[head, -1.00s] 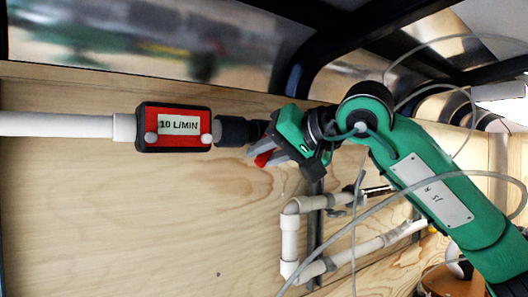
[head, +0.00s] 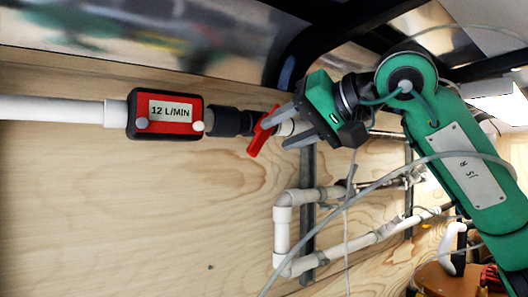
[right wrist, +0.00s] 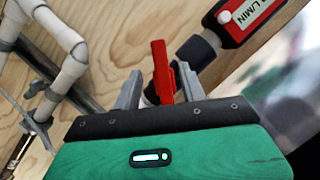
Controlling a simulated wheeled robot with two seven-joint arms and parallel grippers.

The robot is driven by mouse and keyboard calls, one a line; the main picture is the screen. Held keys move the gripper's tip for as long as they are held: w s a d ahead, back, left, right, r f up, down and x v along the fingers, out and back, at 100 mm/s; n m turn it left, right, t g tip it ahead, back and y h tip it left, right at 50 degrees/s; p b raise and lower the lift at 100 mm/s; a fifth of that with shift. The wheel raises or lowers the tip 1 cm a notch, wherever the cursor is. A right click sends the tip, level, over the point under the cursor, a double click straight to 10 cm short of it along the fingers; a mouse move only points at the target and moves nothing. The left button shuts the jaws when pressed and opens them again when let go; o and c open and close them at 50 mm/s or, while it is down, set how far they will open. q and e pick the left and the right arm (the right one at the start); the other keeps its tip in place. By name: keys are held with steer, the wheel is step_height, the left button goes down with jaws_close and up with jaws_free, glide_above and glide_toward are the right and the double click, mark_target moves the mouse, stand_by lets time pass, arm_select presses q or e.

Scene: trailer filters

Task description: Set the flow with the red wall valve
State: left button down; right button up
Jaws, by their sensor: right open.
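The red valve handle (head: 262,131) sits on the pipe right of the flow meter and slants steeply, upper end to the right. It also shows in the right wrist view (right wrist: 161,71). The red and black flow meter (head: 166,114) reads 12 L/MIN. My right gripper (head: 276,134) is open at the handle, coming from the right. In the right wrist view (right wrist: 157,84) the handle stands between the two grey fingers, closer to the right one, with a clear gap on the left. The valve body is partly hidden by the gripper. My left gripper is not in view.
White pipes (head: 283,232) with elbows run along the plywood wall (head: 120,220) below the gripper. A thin grey cable loops across the arm and pipes. A dark frame edge lies close above the gripper. The wall below the meter is bare.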

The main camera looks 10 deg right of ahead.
steer(key=b+v, duration=0.1)
steer(key=v, duration=0.6)
steer(key=shift+b, duration=0.3)
